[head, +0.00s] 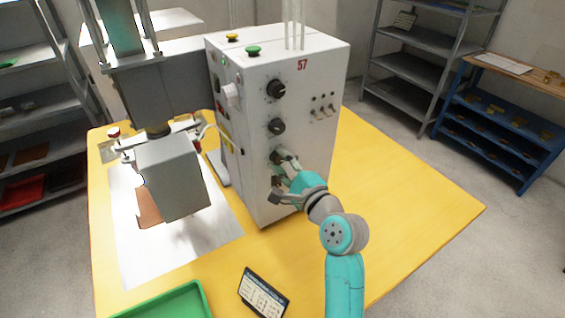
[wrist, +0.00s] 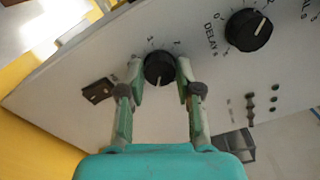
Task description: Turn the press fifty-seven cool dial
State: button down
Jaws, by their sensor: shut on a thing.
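The white press cabinet (head: 310,90) marked with a red 57 stands on the yellow table. Its face carries three black dials in a column. The lowest dial (head: 274,157) is partly covered by my gripper (head: 284,163). In the wrist view this black dial (wrist: 158,67) sits between my two fingertips (wrist: 160,75), one on each side and shut on it. Its white pointer line points down in that view, toward my palm. Scale marks show above it; its name is not readable. The dial labelled DELAY (wrist: 250,30) is beside it.
The middle dial (head: 277,126) and top dial (head: 276,89) are above my gripper. Small switches (head: 322,112) are to their right. A dark socket-like part (wrist: 98,91) is near the held dial. A tablet (head: 263,293) and green tray (head: 170,301) are in front; the table's right side is clear.

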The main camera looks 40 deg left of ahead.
jog(key=n, duration=1)
jog(key=shift+f, duration=0.1)
jog(key=n, duration=0.9)
jog(key=shift+n, duration=0.5)
jog(key=c, duration=0.8)
grip_release()
jog(key=shift+d, duration=0.15)
jog(key=v, duration=1.1)
jog(key=shift+s+d, duration=0.15)
jog(key=shift+d, duration=0.25)
